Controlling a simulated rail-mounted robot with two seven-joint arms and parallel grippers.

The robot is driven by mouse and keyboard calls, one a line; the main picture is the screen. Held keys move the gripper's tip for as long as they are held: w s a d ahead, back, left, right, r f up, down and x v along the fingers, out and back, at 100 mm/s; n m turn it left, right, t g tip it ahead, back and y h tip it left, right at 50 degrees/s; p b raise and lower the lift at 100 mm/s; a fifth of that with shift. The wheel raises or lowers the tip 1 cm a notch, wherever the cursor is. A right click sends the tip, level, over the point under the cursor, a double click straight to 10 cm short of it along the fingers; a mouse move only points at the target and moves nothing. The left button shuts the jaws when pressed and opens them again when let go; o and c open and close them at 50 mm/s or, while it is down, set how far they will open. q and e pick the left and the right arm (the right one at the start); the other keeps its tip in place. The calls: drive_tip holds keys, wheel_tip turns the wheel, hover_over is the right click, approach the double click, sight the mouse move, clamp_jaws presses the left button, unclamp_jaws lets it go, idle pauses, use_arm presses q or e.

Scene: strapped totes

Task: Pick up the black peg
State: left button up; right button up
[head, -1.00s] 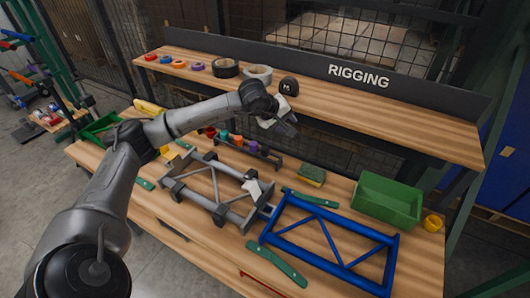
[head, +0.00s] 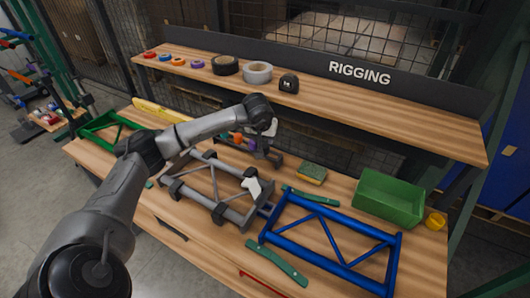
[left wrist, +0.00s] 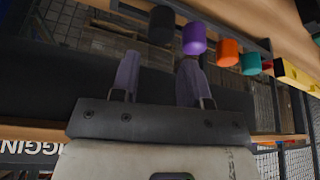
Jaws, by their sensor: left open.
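The black peg (left wrist: 161,25) shows in the left wrist view just beyond the open fingertips of my left gripper (left wrist: 158,60), roughly in line with the gap between them. The fingers look apart from it and hold nothing. In the head view my left gripper (head: 273,153) hangs over the right end of the peg rack, and I cannot make out the black peg there. Next to it in the rack stand a purple peg (left wrist: 194,38), an orange peg (left wrist: 228,52), a teal peg (left wrist: 250,63) and a red peg (left wrist: 267,67). My right gripper is not in view.
A grey frame (head: 175,188) with a white piece on it lies in front of the rack. A blue frame (head: 325,215), a green bin (head: 390,198) and a sponge (head: 312,173) are to the right. The shelf (head: 340,103) with tape rolls overhangs behind.

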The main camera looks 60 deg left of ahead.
sight(265, 146)
use_arm(q)
drive_tip(key=shift+w+a+f, duration=0.15)
drive_tip(key=shift+w+f, duration=0.05)
drive_tip(key=shift+f, duration=0.5)
drive_tip(key=b+x, duration=0.1)
drive_tip(key=x, duration=0.2)
drive_tip(key=shift+s+f, duration=0.15)
drive_tip(key=shift+f, duration=0.05)
drive_tip(key=shift+b+x, duration=0.4)
drive_tip(key=shift+x, duration=0.45)
drive_tip(key=c, duration=0.7)
drive_tip(key=shift+o, duration=0.2)
drive_tip(key=shift+r, duration=0.1)
